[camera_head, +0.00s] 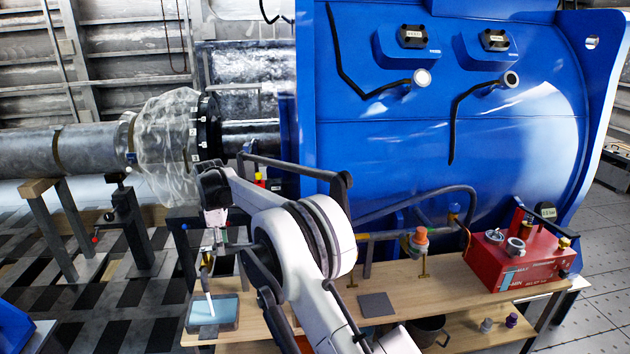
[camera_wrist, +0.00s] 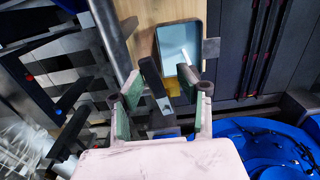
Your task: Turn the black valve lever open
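The black valve lever (camera_wrist: 151,79) shows in the wrist view as a dark bar with a grey metal piece at its lower end. It lies between the fingers of my gripper (camera_wrist: 160,90), which is open, with green pads on both sides. A gap shows on each side of the lever, so I see no grip on it. A brass-yellow part (camera_wrist: 173,89) shows just beside the lever. In the head view my gripper (camera_head: 217,238) points down above the left end of the bench, over a small brass fitting (camera_head: 207,259); the lever is too small to make out clearly there.
A dark-rimmed tray with a light blue inside (camera_head: 226,313) sits below the fitting; it also shows in the wrist view (camera_wrist: 186,33). A red box with gauges (camera_head: 515,263) stands at the bench's right. The large blue housing (camera_head: 440,130) rises behind the bench.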

